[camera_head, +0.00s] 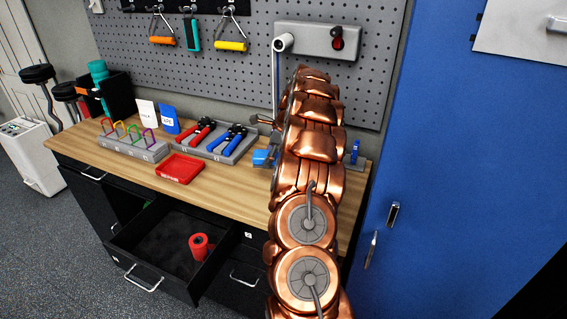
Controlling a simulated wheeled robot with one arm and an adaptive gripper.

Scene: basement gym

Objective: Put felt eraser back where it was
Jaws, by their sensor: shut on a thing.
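My copper-coloured arm rises through the middle right of the view and covers the right part of the workbench. I cannot make out a felt eraser for certain. A small blue block (261,158) shows on the bench right beside the arm's left edge, partly covered; I cannot tell what it is.
The wooden workbench (225,188) carries a red tray (180,168), a grey tray (218,153) with red- and blue-handled tools, and a rack of coloured loops (130,146). An open drawer (160,245) holds a red roll (200,246). A blue cabinet (450,150) stands right.

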